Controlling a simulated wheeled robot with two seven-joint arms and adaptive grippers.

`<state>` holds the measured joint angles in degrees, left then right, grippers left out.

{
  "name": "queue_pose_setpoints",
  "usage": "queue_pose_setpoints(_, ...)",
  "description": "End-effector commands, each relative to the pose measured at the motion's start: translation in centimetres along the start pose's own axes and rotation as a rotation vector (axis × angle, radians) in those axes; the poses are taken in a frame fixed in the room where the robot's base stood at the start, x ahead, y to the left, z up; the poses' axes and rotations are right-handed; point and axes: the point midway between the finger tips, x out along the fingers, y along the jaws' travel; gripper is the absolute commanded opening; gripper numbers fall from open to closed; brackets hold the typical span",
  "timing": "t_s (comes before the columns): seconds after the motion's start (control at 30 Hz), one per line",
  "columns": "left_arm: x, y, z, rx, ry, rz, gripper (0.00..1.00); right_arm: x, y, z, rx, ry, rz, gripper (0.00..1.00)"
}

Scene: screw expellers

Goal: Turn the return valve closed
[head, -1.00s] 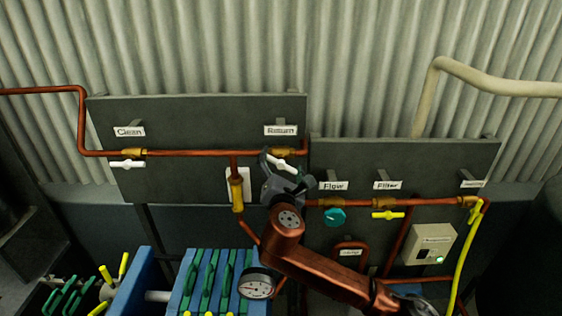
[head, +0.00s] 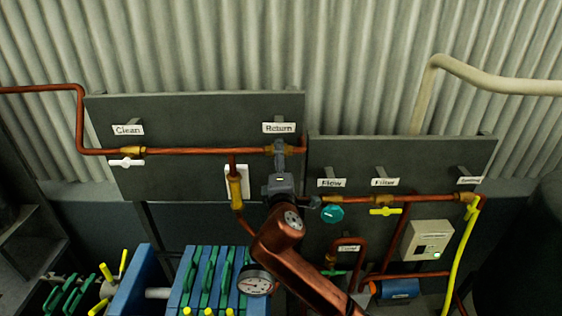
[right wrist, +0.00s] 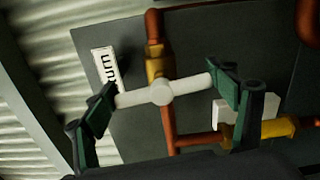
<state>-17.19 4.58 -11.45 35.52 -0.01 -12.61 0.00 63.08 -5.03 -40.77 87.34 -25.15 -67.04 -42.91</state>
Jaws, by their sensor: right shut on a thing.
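The return valve sits on the copper pipe under the "Return" label (head: 279,127). Its white handle (right wrist: 162,92) shows in the right wrist view and lies across the pipe (right wrist: 153,30), nearly square to it. My right gripper (right wrist: 163,93) has a green-padded finger at each end of the handle and is shut on it. In the head view my right gripper (head: 281,152) reaches up to the valve from below and hides the handle. My left gripper is not in view.
The clean valve (head: 127,163) is to the left on the same pipe. The teal flow knob (head: 332,213) and yellow filter handle (head: 387,211) are to the right.

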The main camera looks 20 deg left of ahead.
Motion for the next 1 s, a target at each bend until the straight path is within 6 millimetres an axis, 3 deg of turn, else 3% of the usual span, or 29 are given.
queue_pose_setpoints(0.3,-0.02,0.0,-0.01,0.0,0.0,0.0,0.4,0.01,-0.22,-0.09,0.112,0.001,-0.002,0.55)
queue_pose_setpoints(0.83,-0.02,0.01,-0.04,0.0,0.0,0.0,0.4,0.01,-0.23,-0.05,0.133,0.001,-0.003,0.55)
queue_pose_setpoints(0.87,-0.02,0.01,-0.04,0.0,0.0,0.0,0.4,0.02,-0.24,-0.05,0.133,0.001,-0.003,0.81)
queue_pose_setpoints(1.0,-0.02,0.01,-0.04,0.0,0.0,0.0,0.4,0.01,-0.21,-0.03,0.132,0.0,-0.002,0.91)
